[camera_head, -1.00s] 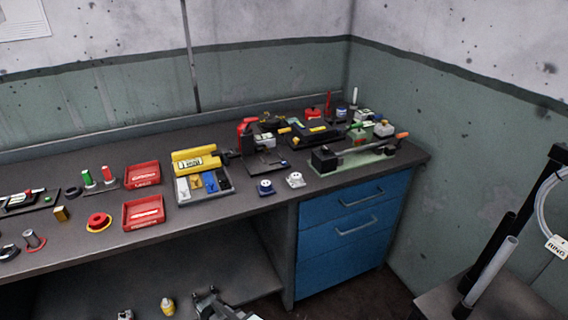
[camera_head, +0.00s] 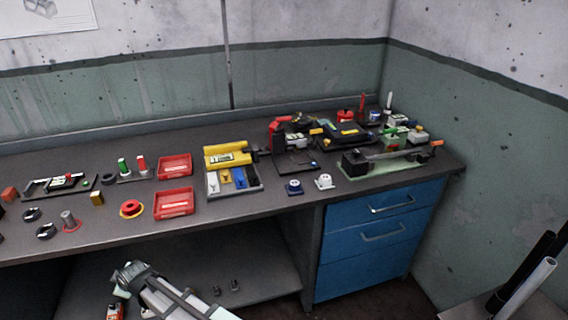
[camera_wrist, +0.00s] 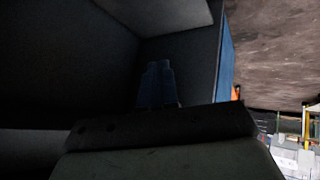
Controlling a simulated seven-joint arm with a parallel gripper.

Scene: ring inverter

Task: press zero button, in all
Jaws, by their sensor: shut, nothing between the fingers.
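A yellow unit with a small display (camera_head: 227,157) stands on the bench. In front of it is a grey tray (camera_head: 234,189) with yellow, blue and dark pieces. I cannot tell which part, if any, is a zero button; no zero mark is legible. My gripper shows in the wrist view as two narrow fingers (camera_wrist: 160,66) side by side, shut and empty. They face a dark space by the blue panel. In the head view my arm's end (camera_head: 133,276) is low, in front of the bench and below its top, well away from the yellow unit.
The bench's front edge (camera_head: 130,238) and blue drawers (camera_head: 375,243) stand near my arm. Red trays (camera_head: 174,203), a red-and-yellow ring (camera_head: 131,208), a blue knob-like piece (camera_head: 294,187) and a green-based fixture (camera_head: 385,163) crowd the top. A lower shelf (camera_head: 250,270) is mostly clear.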

